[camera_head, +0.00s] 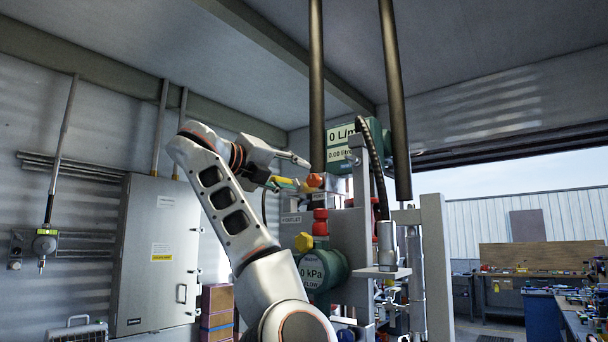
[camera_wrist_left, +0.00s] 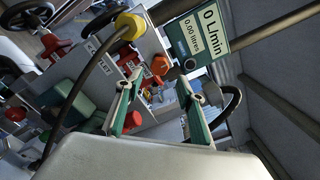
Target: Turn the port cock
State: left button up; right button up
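My left gripper (camera_head: 291,174) is raised at the left side of the valve rig, and its fingers are apart. In the left wrist view its two green-padded fingers (camera_wrist_left: 160,80) are open, with an orange knob (camera_wrist_left: 160,65) showing beyond and between the tips. In the head view an orange knob (camera_head: 314,180) sits just right of the fingers. I see no contact. Red fittings (camera_head: 320,214) and a yellow knob (camera_head: 304,242) sit lower on the rig. I cannot tell which fitting is the port cock. My right gripper is out of view.
A green flow meter (camera_head: 341,136) reading 0 L/min stands above the knob, and a round kPa gauge (camera_head: 322,271) is below. Two dark vertical pipes (camera_head: 396,110) and a black hose (camera_head: 374,160) stand close by. A grey cabinet (camera_head: 158,255) is at left.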

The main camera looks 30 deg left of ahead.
aim_at(311, 180)
pick_arm(q)
jog(key=w+p, duration=0.1)
jog(key=w, duration=0.1)
jog(key=w+p, duration=0.2)
jog(key=shift+w+d+r+p, duration=0.2)
jog(key=shift+w+p, duration=0.1)
jog(key=shift+w, duration=0.1)
jog(key=shift+w+f, duration=0.1)
jog(key=shift+w, duration=0.15)
jog(key=shift+w+f, duration=0.1)
jog(key=c, duration=0.8)
